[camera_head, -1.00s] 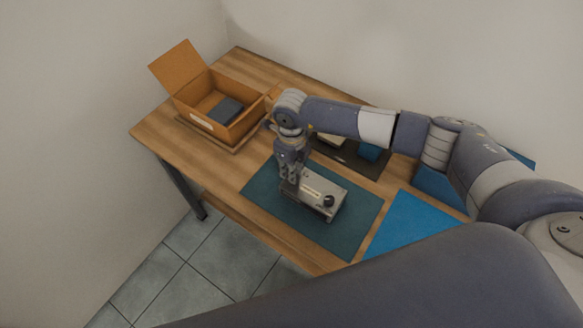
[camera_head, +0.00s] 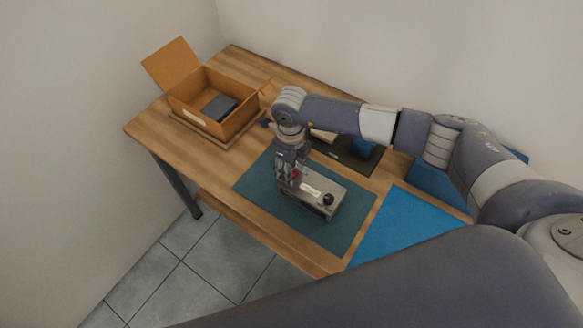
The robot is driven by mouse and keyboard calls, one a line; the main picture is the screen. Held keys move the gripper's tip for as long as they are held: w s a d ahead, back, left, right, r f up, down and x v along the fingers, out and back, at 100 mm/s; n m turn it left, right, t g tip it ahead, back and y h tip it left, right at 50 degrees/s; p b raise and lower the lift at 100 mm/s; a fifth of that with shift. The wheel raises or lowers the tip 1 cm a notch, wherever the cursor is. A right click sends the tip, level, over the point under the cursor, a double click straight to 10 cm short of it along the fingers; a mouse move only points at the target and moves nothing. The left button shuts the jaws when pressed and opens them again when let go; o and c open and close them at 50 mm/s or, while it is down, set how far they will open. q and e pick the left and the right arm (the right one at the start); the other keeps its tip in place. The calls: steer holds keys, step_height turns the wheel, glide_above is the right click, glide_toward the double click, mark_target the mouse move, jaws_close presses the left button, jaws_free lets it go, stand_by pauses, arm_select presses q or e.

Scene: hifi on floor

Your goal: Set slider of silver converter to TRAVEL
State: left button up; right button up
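The silver converter (camera_head: 322,190) is a flat, light grey box with a black knob (camera_head: 328,199) near its right end. It lies on the dark teal mat (camera_head: 343,228) on the table. My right gripper (camera_head: 287,187) points down at the converter's left end, touching or just above it. A small red part (camera_head: 296,174) shows beside the fingers. The gripper hides that end of the converter, and I cannot make out the slider or its labels. The finger opening is too small to judge. My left gripper is not in view.
An open orange-brown box (camera_head: 238,123) with a dark item (camera_head: 219,107) inside stands at the back left of the wooden table (camera_head: 150,128). A black tray (camera_head: 350,158) with a blue item lies behind the converter under my arm. A blue mat (camera_head: 405,228) lies at right.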

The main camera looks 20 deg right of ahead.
steer(key=shift+s+d+r, duration=0.15)
steer(key=shift+d, duration=0.05)
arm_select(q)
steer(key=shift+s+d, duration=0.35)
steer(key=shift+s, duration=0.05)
arm_select(e)
step_height(320, 180, up, 12)
steer(key=shift+a, duration=0.1)
steer(key=shift+c, duration=0.6)
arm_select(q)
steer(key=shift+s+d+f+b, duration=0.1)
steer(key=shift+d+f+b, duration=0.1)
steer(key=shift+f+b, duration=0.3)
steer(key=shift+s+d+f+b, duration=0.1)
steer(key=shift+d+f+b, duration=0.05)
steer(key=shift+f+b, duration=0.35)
arm_select(e)
steer(key=f+m, duration=0.4)
steer(key=m, duration=0.2)
steer(key=f+m, duration=0.4)
steer(key=m, duration=0.2)
steer(key=f+m, duration=0.4)
steer(key=m, duration=0.2)
steer(key=shift+s+d+f, duration=0.1)
steer(key=shift+d+f, duration=0.05)
steer(key=shift+d, duration=0.15)
jaws_close()
